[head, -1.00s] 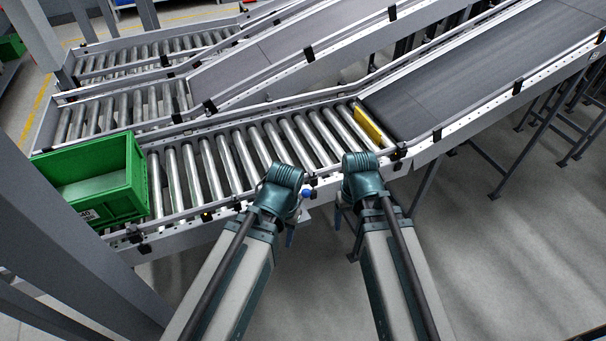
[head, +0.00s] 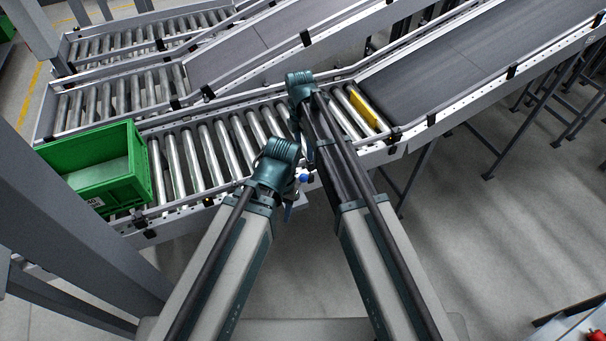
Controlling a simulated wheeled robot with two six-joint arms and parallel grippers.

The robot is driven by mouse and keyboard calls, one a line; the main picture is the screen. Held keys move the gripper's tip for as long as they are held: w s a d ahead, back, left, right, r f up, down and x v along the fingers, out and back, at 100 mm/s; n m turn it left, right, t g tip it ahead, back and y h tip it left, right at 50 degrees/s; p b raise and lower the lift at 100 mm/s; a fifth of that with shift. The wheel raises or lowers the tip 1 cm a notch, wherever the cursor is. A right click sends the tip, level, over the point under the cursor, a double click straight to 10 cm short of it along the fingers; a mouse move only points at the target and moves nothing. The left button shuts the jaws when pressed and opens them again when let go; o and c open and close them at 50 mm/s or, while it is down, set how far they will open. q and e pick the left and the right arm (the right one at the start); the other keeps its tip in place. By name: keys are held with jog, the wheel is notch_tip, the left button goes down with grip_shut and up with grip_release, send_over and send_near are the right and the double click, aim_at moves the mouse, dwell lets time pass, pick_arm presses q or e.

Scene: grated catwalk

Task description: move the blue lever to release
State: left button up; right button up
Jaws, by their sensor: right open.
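The blue lever shows only as a small blue knob (head: 304,178) at the near side rail of the front roller conveyor, just right of my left arm's bend. My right arm reaches up over the rollers, and my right gripper (head: 306,148) hangs below its raised joint, above and close to the knob in the picture. It is open and apart from the knob as far as I can see; its fingers are small and partly hidden by the arm. My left gripper (head: 288,212) is mostly hidden behind its own arm, below and left of the knob.
A green tote (head: 95,170) sits at the left end of the roller conveyor (head: 205,155). A yellow bar (head: 364,108) crosses the rollers before the dark belt (head: 470,70). A grey post (head: 60,190) stands at left.

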aim_at(303, 174)
jog(key=shift+w+a+n, duration=0.35)
jog(key=shift+a+n, duration=0.2)
jog(key=shift+n, duration=0.05)
jog(key=shift+f, duration=0.15)
jog(key=f+b, duration=0.9)
jog(key=s+f+b, duration=0.1)
jog(key=f+b, duration=0.3)
jog(key=shift+d+f+b, duration=0.3)
jog(key=shift+d+b, duration=0.1)
jog(key=shift+r, duration=0.1)
grip_shut()
